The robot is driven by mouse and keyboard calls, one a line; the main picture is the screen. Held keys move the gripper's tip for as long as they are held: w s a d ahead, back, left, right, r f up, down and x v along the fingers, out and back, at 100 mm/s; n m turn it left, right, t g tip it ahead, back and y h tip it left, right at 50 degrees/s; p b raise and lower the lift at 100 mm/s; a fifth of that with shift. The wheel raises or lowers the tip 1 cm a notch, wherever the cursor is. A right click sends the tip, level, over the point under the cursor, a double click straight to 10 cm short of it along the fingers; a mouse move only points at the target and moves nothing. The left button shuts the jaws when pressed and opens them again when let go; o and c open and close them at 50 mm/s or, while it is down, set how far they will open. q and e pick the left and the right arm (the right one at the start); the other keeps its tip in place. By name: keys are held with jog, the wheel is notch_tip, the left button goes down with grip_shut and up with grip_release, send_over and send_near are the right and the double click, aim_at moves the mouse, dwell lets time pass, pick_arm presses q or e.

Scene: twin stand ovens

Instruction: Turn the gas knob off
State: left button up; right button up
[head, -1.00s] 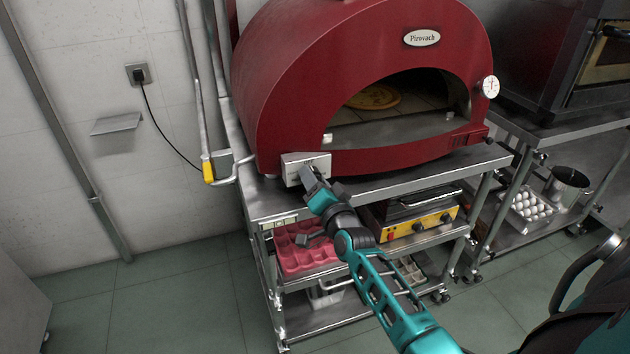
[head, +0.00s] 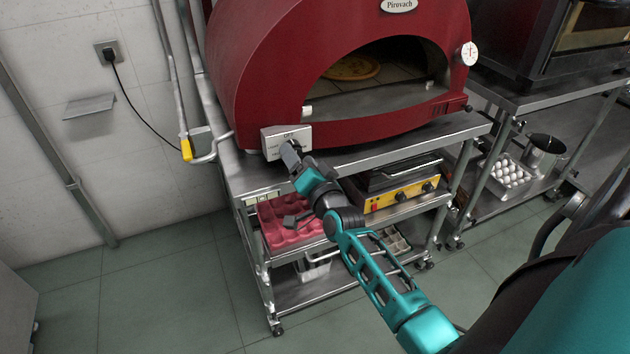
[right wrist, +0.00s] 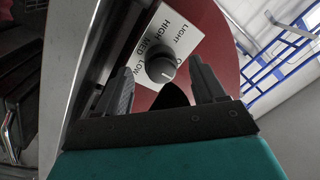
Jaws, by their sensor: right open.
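The gas knob (right wrist: 160,70) is a round dark knob on a white panel (right wrist: 178,35) marked LIGHT, HIGH, MED and LOW. The panel also shows in the head view (head: 272,143), at the front left corner of the red oven (head: 250,80); the knob is mostly hidden there by my gripper. My right gripper (right wrist: 160,82) is open, with one finger on each side of the knob in the right wrist view. I cannot tell whether the fingers touch it. The knob's pointer line aims toward the lower right of that view. My left gripper is out of view.
The oven stands on a steel cart (head: 400,140) with a red tray (head: 285,222) and a yellow appliance (head: 400,195) on the shelf below. A yellow-handled pipe (head: 186,149) runs along the wall at left. Floor at the left is clear.

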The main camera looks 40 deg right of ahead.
jog(key=v, duration=1)
jog(key=shift+s, duration=0.3)
jog(key=shift+a, duration=0.1)
